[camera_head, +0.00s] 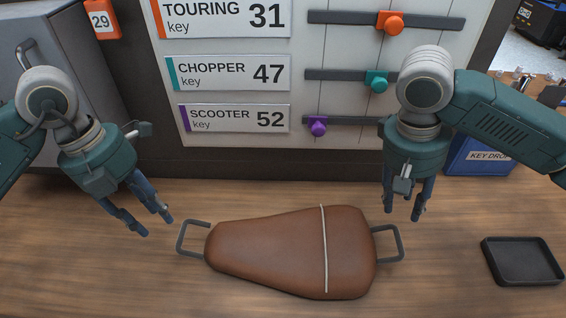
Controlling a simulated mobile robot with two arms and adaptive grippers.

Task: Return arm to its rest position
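My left gripper (157,227) hangs over the wooden bench, above and left of the brown seat (270,246). Its fingers are apart with nothing between them. My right gripper (403,216) points down above the seat's right handle (392,243). Its fingers are also apart and empty. The seat lies flat on the bench, with a pale strap across it and a dark handle at each end. The left handle (181,240) is just right of my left fingertips. Neither gripper appears to hold the seat.
A board (341,95) behind the bench carries key labels and sliders with orange (390,22), teal (377,82) and purple (318,126) knobs. A blue key drop box (470,157) stands at the right behind my arm. A black tray (522,262) lies at right. The front left bench is clear.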

